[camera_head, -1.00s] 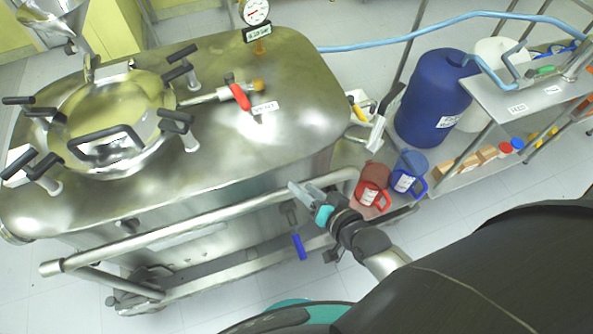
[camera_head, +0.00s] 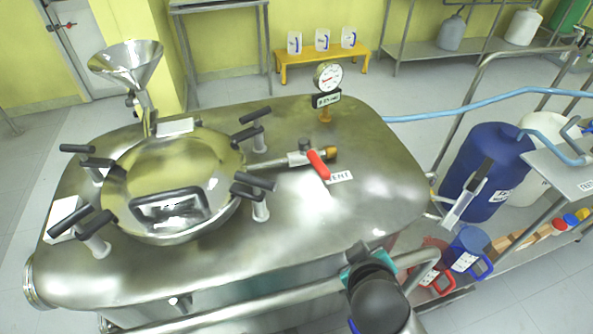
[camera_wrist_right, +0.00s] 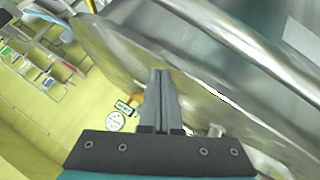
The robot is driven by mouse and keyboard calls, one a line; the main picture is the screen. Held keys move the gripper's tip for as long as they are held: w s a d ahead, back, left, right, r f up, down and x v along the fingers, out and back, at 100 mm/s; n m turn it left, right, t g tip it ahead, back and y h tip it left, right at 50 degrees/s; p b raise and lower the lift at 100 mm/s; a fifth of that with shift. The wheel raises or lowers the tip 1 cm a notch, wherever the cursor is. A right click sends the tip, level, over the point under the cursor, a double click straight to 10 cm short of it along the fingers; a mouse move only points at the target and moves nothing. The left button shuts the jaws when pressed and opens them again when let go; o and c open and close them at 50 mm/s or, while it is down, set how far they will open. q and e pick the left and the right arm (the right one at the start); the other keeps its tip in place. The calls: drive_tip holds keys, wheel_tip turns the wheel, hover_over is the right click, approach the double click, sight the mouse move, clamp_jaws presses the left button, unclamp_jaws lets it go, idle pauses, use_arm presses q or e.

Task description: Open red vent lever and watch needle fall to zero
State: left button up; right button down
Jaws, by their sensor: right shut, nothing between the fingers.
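The red vent lever (camera_head: 318,164) sits on a valve on top of the steel reactor (camera_head: 300,222), slanted across the pipe, beside a white label. The round pressure gauge (camera_head: 327,76) stands behind it on a brass fitting; its needle is too small to read surely. My right gripper (camera_head: 362,254) is over the reactor's front edge, nearer to me than the lever and apart from it. In the wrist view its fingers (camera_wrist_right: 161,78) are together and empty, with the gauge (camera_wrist_right: 115,121) beyond them; I cannot make out the lever there. My left gripper is not in view.
A round hatch (camera_head: 165,190) with black-handled clamps fills the reactor's left side. A steel rail (camera_head: 240,306) runs along the front. A blue drum (camera_head: 487,170) and red and blue jugs (camera_head: 466,250) stand at the right. A blue hose (camera_head: 450,112) crosses behind.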

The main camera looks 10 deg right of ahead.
drive_tip(key=w+r+n+t, duration=0.1)
drive_tip(key=w+a+r+n+t, duration=0.1)
drive_tip(key=w+r+t, duration=0.1)
drive_tip(key=w+a+r+n+t, duration=0.1)
drive_tip(key=w, duration=0.1)
drive_tip(key=shift+w+a+r+n+t, duration=0.1)
drive_tip(key=shift+a+r+n+t, duration=0.05)
drive_tip(key=shift+n+t, duration=0.15)
drive_tip(key=w+a+r+n+t+y, duration=0.2)
drive_tip(key=a+r+n+t+y, duration=0.1)
drive_tip(key=a+n, duration=0.25)
approach(314, 158)
drive_tip(key=w+a+r, duration=0.1)
drive_tip(key=w+a, duration=0.3)
drive_tip(key=a, duration=0.1)
drive_tip(key=d, duration=0.1)
drive_tip(key=w+d+f, duration=0.1)
drive_tip(key=shift+w+d+f, duration=0.2)
drive_tip(key=shift+d+f, duration=0.05)
drive_tip(key=shift+d, duration=0.1)
drive_tip(key=shift+w+d+f, duration=0.1)
drive_tip(key=shift+d+f, duration=0.15)
drive_tip(key=shift+d, duration=0.3)
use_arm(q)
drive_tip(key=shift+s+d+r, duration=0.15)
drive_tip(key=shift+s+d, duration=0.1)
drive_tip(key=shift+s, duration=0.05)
